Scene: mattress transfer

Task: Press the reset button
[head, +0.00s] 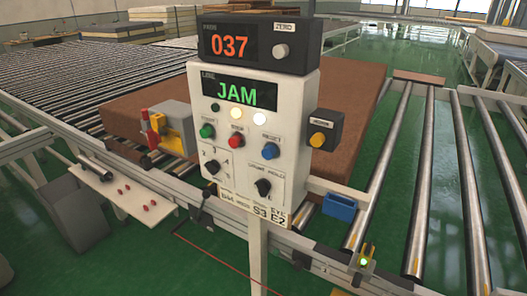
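The control box (297,190) stands on a post in the middle of the head view, its white front facing me. The blue reset button (270,151) is on the right of its button row, under a label that reads RESET. A green button (207,131) and a red button (236,141) are to its left. The box's display (233,94) reads JAM in green. Two lamps below it are bright, one yellowish (235,114) and one white (259,118). Neither of my grippers is in view.
A counter (285,59) reading 037 sits on top of the box. A yellow button (318,139) is on a dark side box. Two black knobs are below the button row. A large brown slab (345,100) lies on the rollers behind. A blue tray (340,206) is at the right.

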